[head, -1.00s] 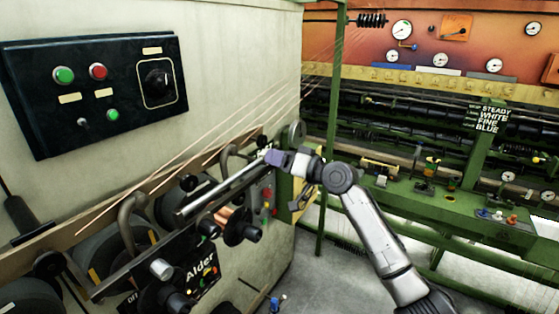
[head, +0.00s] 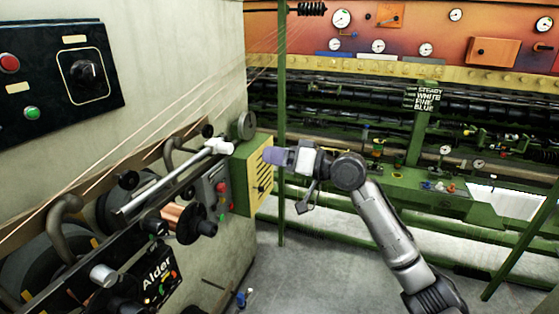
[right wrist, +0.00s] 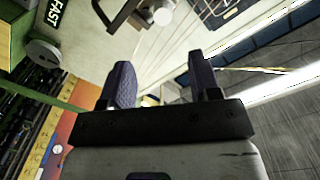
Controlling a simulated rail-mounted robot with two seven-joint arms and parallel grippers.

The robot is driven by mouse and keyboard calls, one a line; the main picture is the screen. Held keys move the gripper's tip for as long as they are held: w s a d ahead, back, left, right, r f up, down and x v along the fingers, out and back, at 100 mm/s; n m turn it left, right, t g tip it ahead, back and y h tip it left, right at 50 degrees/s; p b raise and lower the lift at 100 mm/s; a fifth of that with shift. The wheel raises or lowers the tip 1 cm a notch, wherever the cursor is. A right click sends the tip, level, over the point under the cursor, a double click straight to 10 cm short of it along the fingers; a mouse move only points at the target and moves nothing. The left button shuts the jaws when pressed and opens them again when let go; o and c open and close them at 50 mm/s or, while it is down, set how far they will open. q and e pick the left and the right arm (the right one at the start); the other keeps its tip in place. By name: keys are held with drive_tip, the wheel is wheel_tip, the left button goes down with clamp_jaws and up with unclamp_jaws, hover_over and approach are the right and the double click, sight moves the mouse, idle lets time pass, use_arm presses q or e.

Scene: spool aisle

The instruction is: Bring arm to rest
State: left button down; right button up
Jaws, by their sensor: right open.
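My right arm (head: 385,235) reaches in from the lower right in the head view. Its gripper (head: 270,155) points left, in front of the yellow-green box with slots (head: 262,180) in the picture. In the right wrist view the two dark fingers (right wrist: 163,80) stand apart with nothing between them. A grey rod with a white end (head: 220,147) lies left of the gripper, with a visible gap between them. My left gripper is in neither view.
At left are the spool rack with a copper spool (head: 183,222), the "Alder" sign (head: 158,277) and a dark control panel (head: 60,75). Thin strands cross above the rack. A green machine bench (head: 400,190) and post (head: 281,120) stand behind. Grey floor (head: 310,270) is open below.

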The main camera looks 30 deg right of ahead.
drive_tip(key=shift+s+d, duration=0.15)
drive_tip(key=shift+s, duration=0.1)
idle(0.4)
